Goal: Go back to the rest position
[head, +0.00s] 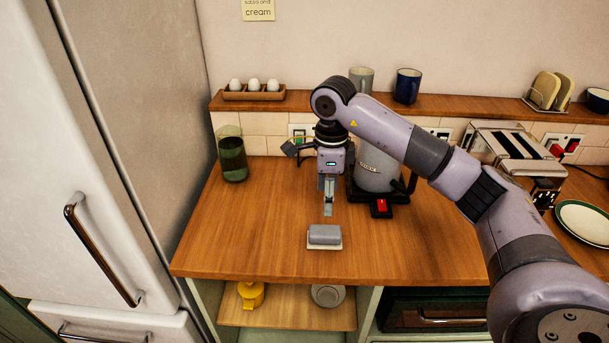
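My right arm comes in from the right and arches over the wooden counter. My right gripper (328,207) points down above the counter, in front of the kettle (376,168). Its fingers look narrow and seem seen from the side, so their opening is unclear. No object shows between them. Below and apart from the fingertips, a grey block-shaped item (324,234) lies on a small pale dish (325,247). My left gripper is not in view.
A dark green glass (233,160) stands at the counter's left. A toaster (511,150) and a plate (584,222) are at the right. Eggs in a wooden holder (254,95) and a blue mug (407,86) stand on the ledge. The fridge (100,140) bounds the left. The front counter is mostly clear.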

